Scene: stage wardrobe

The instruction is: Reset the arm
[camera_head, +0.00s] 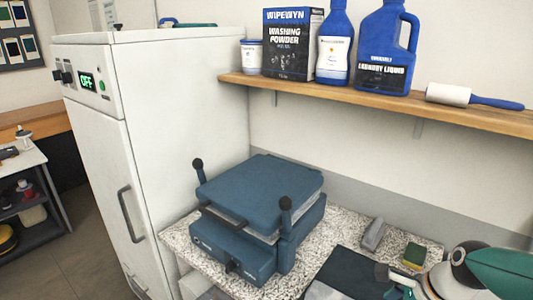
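My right arm (500,268), with green and off-white parts, comes in at the lower right corner. My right gripper (388,282) is low at the bottom edge, in front of a dark pad on the speckled counter (335,222). It is small and partly cut off, so I cannot tell whether its fingers are open or shut, or whether it touches the pad. My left gripper and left arm are not in view.
A blue press (258,205) with two upright black-knobbed levers stands on the counter. A grey block (373,234) and a yellow-green sponge (414,254) lie near my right arm. A wooden shelf (390,98) holds laundry supplies above. A white cabinet (165,130) reading OFF stands left.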

